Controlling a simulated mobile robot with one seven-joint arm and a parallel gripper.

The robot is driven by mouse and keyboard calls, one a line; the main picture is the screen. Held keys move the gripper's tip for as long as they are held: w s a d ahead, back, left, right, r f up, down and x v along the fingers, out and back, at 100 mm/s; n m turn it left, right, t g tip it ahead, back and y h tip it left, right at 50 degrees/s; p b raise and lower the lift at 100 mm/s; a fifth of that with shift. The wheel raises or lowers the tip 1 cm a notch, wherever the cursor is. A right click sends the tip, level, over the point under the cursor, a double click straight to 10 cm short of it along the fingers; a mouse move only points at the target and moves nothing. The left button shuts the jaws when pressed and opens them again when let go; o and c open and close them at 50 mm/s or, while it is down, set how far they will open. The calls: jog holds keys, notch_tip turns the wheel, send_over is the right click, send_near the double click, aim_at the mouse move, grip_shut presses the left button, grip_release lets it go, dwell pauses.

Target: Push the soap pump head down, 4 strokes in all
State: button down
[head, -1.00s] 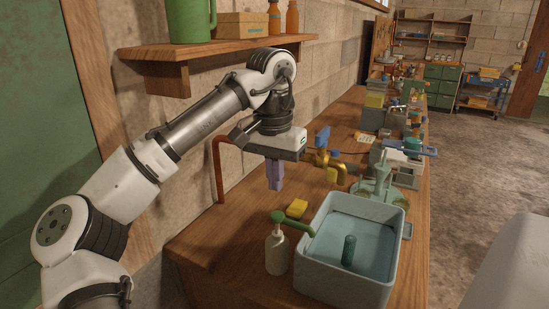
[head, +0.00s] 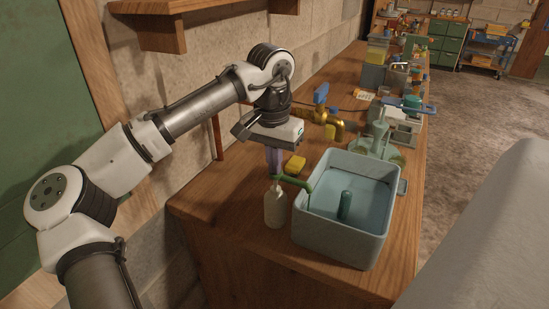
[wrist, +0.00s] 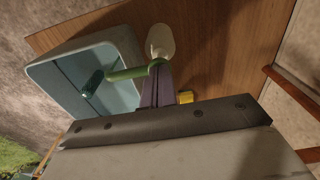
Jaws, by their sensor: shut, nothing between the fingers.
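The soap bottle (head: 275,209) is white and stands upright on the bench, left of the basin. Its green pump head (head: 294,182) has a spout reaching right to the basin's rim. Both also show in the wrist view, the bottle (wrist: 160,38) at the top and the pump head (wrist: 128,73) below it. My gripper (head: 274,172) is shut and empty, its purple fingers pointing down with the tips at the top of the pump head. In the wrist view the fingers (wrist: 157,90) meet the pump head's near end. I cannot tell whether they press on it.
The grey-blue basin (head: 386,222) holds a dark green cylinder (head: 344,206). A yellow sponge (head: 295,165) lies just behind the pump. A brass tap (head: 325,115) and a green glass apparatus (head: 377,140) stand farther back. The bench front left of the bottle is clear.

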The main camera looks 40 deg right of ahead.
jog(key=shift+f, duration=0.8)
notch_tip(320, 180, up, 5)
jog(key=p, duration=0.5)
jog(key=shift+a+f, duration=0.1)
jog(key=shift+f, duration=0.05)
jog(key=shift+s+r+b, duration=0.1)
jog(key=shift+r+b, duration=0.25)
jog(key=shift+r, duration=0.05)
notch_tip(320, 180, up, 9)
jog(key=shift+a+b, duration=0.2)
jog(key=shift+b, duration=0.25)
jog(key=shift+f, duration=0.1)
